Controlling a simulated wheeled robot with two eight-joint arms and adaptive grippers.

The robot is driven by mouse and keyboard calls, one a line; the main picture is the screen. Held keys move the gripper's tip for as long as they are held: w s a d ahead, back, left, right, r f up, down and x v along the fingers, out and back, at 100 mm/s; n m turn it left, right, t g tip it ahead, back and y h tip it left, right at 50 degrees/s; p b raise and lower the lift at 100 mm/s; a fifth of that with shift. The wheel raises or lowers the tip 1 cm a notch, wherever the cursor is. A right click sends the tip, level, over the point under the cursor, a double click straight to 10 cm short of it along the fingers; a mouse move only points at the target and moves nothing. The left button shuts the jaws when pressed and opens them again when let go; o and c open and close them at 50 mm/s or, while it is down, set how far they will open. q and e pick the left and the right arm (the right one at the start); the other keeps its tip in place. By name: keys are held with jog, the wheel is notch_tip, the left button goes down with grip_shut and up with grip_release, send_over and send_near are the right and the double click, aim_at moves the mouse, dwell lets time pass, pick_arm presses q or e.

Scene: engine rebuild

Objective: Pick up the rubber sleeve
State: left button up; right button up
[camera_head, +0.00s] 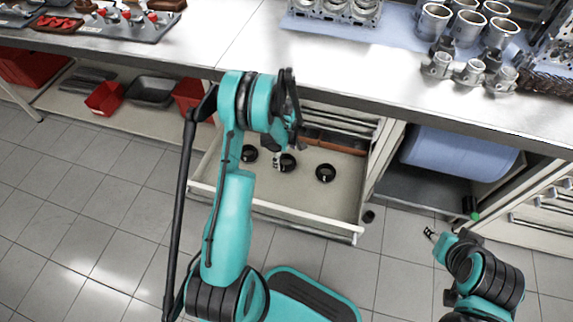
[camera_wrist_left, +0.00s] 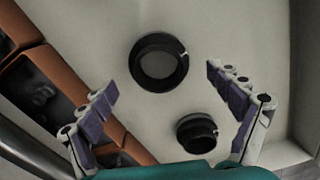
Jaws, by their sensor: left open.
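Three black ring-shaped sleeves lie apart on the floor of an open drawer: a left one (camera_head: 249,153), a middle one (camera_head: 288,169) and a right one (camera_head: 326,173). I cannot tell which is the rubber sleeve. My left gripper (camera_head: 285,153) is over the drawer, partly covering the middle ring. In the left wrist view the left gripper (camera_wrist_left: 162,78) is open and empty, its fingers spread either side of one ring (camera_wrist_left: 135,64), with a second ring (camera_wrist_left: 197,139) nearer the wrist. My right gripper (camera_head: 430,234) is at the lower right, too small to read.
The drawer (camera_head: 290,216) has brown bins (camera_wrist_left: 48,88) along its back. The steel worktop (camera_head: 300,65) above holds engine parts (camera_head: 470,68). A blue drum (camera_head: 455,150) lies on the shelf to the right. Red bins (camera_head: 105,98) stand on the lower left shelf.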

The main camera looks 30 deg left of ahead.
pick_arm(q)
notch_tip(320, 180, down, 3)
jog(key=shift+r+b, duration=0.1)
jog(key=shift+b, duration=0.3)
jog(key=shift+r, duration=0.1)
jog(key=c, duration=1.3)
jog(key=shift+o, duration=0.2)
